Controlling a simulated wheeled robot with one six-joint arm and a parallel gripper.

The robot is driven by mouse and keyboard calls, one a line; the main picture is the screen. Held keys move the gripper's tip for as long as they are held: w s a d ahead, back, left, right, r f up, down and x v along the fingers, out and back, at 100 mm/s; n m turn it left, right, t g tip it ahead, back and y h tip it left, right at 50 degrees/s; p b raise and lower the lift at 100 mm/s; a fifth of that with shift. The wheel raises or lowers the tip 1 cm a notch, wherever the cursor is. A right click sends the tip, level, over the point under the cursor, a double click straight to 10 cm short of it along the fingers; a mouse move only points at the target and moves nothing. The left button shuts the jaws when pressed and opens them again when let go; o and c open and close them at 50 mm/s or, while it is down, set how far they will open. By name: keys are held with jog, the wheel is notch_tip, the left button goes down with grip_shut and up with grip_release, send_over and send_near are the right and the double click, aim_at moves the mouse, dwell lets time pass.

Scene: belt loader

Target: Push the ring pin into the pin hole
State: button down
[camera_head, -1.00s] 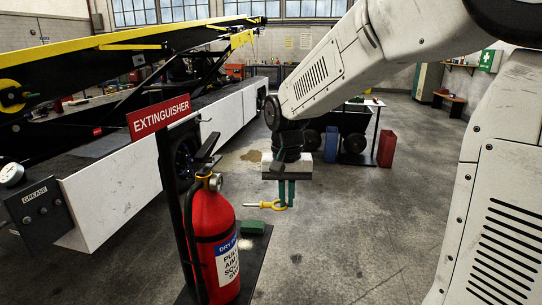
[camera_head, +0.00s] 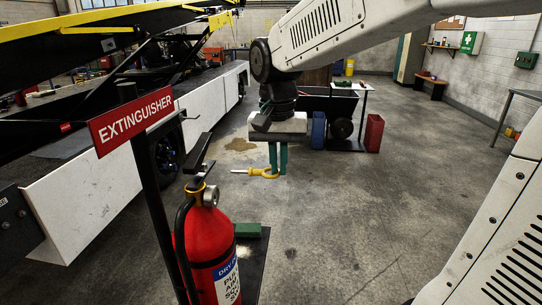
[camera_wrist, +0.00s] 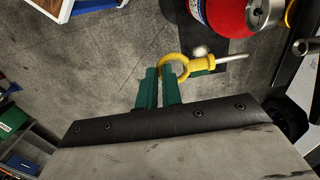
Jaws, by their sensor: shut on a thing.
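The ring pin (camera_head: 262,172) has a yellow ring and a pale straight shaft. My gripper (camera_head: 278,172), with green fingers, is shut on the ring. The pin is roughly level, its shaft pointing left toward the extinguisher. In the wrist view the ring (camera_wrist: 188,66) sits at the fingertips (camera_wrist: 165,72) and the shaft points right. The red fire extinguisher (camera_head: 207,240) stands upright at lower left, with a black handle and a gauge (camera_head: 211,196) on its head. The pin is apart from the head. I cannot make out the pin hole.
The EXTINGUISHER sign (camera_head: 135,122) stands on a dark post beside the extinguisher. The white-sided belt loader (camera_head: 95,205) fills the left. A cart with a red box (camera_head: 374,133) stands behind my gripper. Open concrete floor lies at centre and right.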

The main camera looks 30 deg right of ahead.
aim_at(233, 171)
jog(key=shift+d, duration=0.1)
jog(key=shift+y, duration=0.3)
jog(key=shift+w+a, duration=0.55)
jog(key=shift+a, duration=0.25)
jog(key=shift+w+a, duration=0.6)
jog(key=shift+a, duration=0.25)
jog(key=shift+w+a, duration=0.55)
jog(key=shift+a, duration=0.25)
jog(key=shift+w+a, duration=0.6)
jog(key=shift+a, duration=0.25)
jog(key=shift+w+a, duration=0.6)
jog(key=shift+a, duration=0.25)
jog(key=c, duration=1.5)
grip_release()
notch_tip(233, 171, up, 8)
jog(key=shift+d+f, duration=0.1)
